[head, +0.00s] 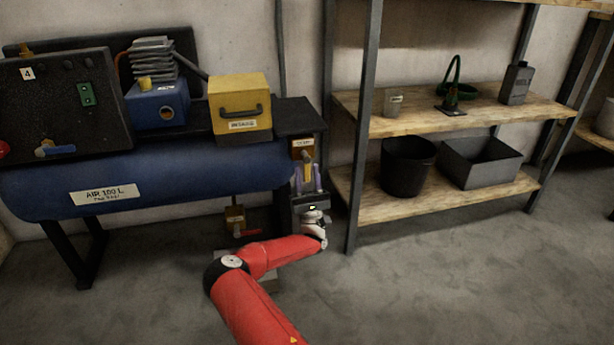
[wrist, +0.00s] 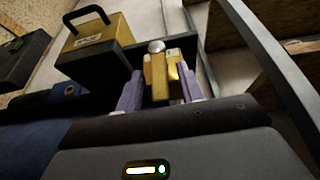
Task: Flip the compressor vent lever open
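The compressor has a blue tank (head: 215,178) marked AIR 100 L. At its right end a small brown plate with a white label (head: 303,146) sits above a brass-yellow lever (head: 308,160). My gripper (head: 308,182) is upright just below and in front of this fitting, its purple fingers pointing up. In the wrist view the yellow lever (wrist: 160,78) stands between the two spread fingers of my gripper (wrist: 160,88), with a round silver knob at its top. Whether either finger touches it is unclear. The label text is too small to read.
A yellow box with a handle (head: 241,104) and a blue unit (head: 158,104) stand on the compressor. A brass valve with a red handle (head: 238,222) is below the tank. A shelf rack (head: 430,210) with a black bucket (head: 407,166) stands close on the right.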

